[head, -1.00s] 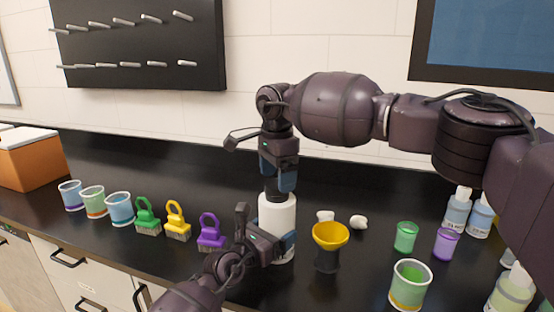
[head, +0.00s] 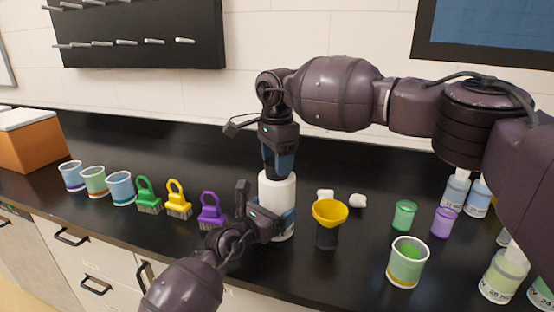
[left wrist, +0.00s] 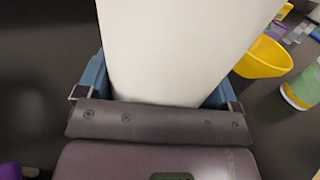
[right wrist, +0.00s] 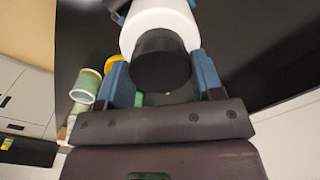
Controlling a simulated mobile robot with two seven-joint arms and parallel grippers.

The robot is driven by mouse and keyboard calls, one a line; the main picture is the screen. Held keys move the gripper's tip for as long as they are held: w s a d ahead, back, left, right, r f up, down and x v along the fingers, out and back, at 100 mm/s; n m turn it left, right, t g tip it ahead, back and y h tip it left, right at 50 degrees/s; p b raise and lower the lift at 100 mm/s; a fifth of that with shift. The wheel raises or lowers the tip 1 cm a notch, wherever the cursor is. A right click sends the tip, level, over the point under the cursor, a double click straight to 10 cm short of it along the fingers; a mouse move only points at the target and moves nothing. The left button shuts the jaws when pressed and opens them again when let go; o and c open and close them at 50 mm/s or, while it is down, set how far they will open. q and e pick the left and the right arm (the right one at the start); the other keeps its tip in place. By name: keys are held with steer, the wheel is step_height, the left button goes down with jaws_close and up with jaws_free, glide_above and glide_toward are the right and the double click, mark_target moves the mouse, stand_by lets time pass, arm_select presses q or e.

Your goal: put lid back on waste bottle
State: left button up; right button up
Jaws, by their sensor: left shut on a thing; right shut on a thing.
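The white waste bottle (head: 277,190) stands upright on the black bench in the head view. My left gripper (head: 272,222) is shut around its lower body from the front left; the bottle also fills the left wrist view (left wrist: 175,45). My right gripper (head: 279,165) points down directly above the bottle's top, shut on the black lid. The lid (right wrist: 162,62) shows between the fingers in the right wrist view, lined up with the bottle's white top (right wrist: 155,20). In the head view the fingers mostly hide the lid, and I cannot tell whether it is seated.
A yellow funnel (head: 330,213) on a dark stand is close to the bottle's right. Purple (head: 211,212), yellow (head: 177,200) and green (head: 147,196) brushes stand to the left. A green-filled cup (head: 407,263) and several bottles are at the right. Two white pieces (head: 357,200) lie behind the funnel.

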steer(key=m, duration=1)
steer(key=shift+m, duration=0.3)
steer(key=m, duration=1)
steer(key=shift+m, duration=0.3)
steer(key=o, duration=1.1)
step_height(320, 180, up, 12)
